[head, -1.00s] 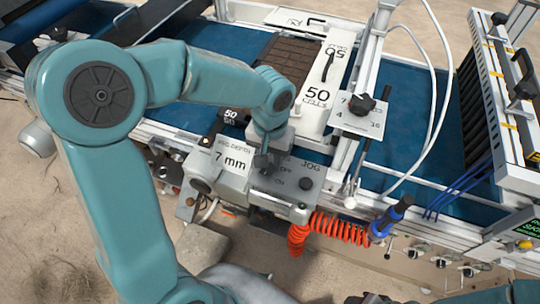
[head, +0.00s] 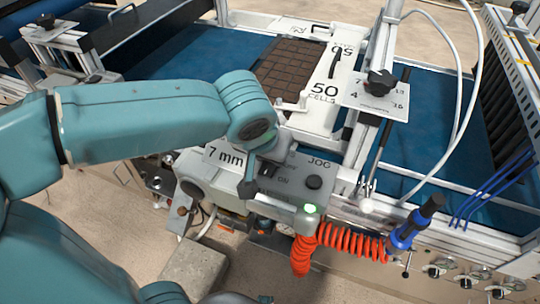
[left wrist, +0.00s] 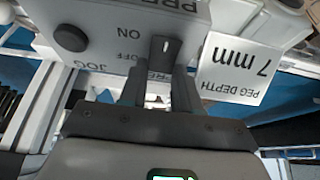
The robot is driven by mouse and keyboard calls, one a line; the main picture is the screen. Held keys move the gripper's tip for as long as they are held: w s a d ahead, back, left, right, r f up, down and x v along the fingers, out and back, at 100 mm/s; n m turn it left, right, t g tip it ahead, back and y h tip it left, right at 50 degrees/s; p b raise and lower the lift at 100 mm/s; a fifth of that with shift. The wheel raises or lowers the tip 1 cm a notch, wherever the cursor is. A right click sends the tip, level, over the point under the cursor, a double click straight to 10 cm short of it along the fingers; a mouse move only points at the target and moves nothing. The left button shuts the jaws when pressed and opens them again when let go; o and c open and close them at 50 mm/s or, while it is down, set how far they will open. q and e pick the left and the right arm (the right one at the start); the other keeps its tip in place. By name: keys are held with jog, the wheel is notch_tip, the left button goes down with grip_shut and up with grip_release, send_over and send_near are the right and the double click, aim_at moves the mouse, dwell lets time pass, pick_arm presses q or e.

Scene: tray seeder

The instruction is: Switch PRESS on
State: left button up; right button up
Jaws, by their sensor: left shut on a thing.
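The PRESS control box (head: 284,200) is grey, with ON and JOG lettering, a black round JOG knob (head: 314,182) and a lit green lamp (head: 311,209) at its front corner. My left gripper (head: 248,187) reaches down onto the box. In the left wrist view the dark switch lever (left wrist: 165,50) stands between the fingers of my left gripper (left wrist: 158,74), beside the ON and OFF lettering. The gripper is shut on this lever. My right gripper is not in view.
A white 7 mm peg depth plate (left wrist: 237,68) is close beside the switch. A coiled orange hose (head: 345,243) and a blue-handled tool (head: 412,226) hang at the front right. A seed tray (head: 290,68) lies on the blue belt (head: 190,60) behind.

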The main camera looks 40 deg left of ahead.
pick_arm(q)
jog(key=o, duration=1)
jog(key=shift+s, duration=0.1)
jog(key=shift+o, duration=0.3)
jog(key=shift+s, duration=0.1)
jog(key=shift+r, duration=0.1)
jog(key=p+v, duration=0.3)
jog(key=v, duration=1.3)
